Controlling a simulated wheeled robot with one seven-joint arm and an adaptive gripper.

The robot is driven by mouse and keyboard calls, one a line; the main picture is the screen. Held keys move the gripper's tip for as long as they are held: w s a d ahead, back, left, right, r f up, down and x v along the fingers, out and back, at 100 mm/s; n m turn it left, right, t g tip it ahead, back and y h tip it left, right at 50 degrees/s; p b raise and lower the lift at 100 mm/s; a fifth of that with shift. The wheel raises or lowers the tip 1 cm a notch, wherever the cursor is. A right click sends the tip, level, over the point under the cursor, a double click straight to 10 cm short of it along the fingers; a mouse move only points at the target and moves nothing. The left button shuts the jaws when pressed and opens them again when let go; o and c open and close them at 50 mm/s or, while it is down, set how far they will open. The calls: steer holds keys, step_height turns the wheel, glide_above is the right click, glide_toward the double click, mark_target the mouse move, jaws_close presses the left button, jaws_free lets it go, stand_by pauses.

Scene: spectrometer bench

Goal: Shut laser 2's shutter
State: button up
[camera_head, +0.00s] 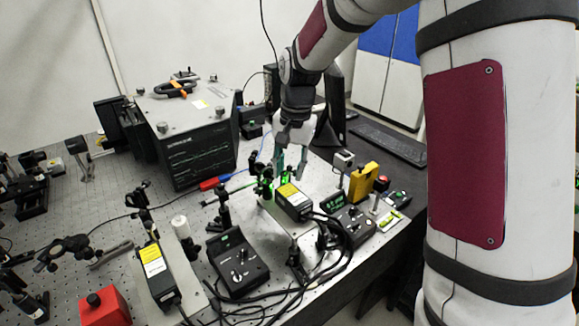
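Two black box lasers with yellow-and-white labels show in the head view. One laser (292,202) lies right of centre, with green light at its far end. The other laser (158,273) lies at the lower left, with no glow that I can see. I cannot read which is laser 2. My gripper (290,166) points down above the glowing far end of the right laser. Its two teal fingers are apart, and nothing shows held between them. Small dark mounts (264,186) stand beside that end. The shutter is too small to tell apart, and contact is unclear.
Control boxes with knobs (238,265) (349,219) stand beside the lasers, with black cables looping in front. A large black spectrometer (190,130) stands behind left. A yellow block (363,181) is to the right. A red box (104,306) is at lower left.

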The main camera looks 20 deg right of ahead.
jaws_close()
steer(key=shift+s+a+h, duration=0.1)
steer(key=shift+a+h, duration=0.25)
steer(key=shift+h, duration=0.15)
steer(key=shift+s+a+t+h, duration=0.1)
steer(key=shift+a+t+h, duration=0.05)
steer(key=shift+t+h, duration=0.3)
steer(key=shift+o, duration=0.6)
jaws_free()
